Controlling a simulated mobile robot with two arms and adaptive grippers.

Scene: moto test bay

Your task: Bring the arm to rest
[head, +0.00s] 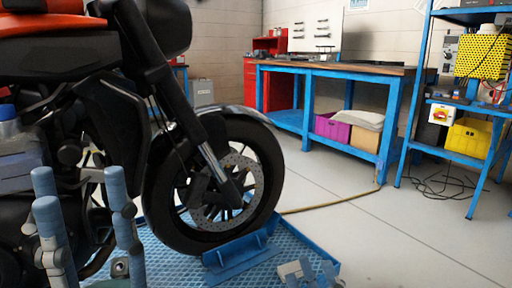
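My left gripper (84,215) stands at the lower left with its blue fingers pointing up. The fingers are spread apart, with a clear gap and nothing held between them. It is in front of the motorcycle (160,85), whose front wheel (255,190) stands in a blue wheel chock. My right gripper (309,272) shows only in part at the bottom edge, right of the chock. Its lower part is cut off, and I cannot tell how far its fingers are apart.
The wheel chock (238,258) sits on a blue textured platform (160,262). A container with a blue cap (8,112) is at the left edge. A blue workbench (340,72) and blue shelf (455,157) stand behind. The grey floor (400,235) at right is mostly clear, with a hose and black cables.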

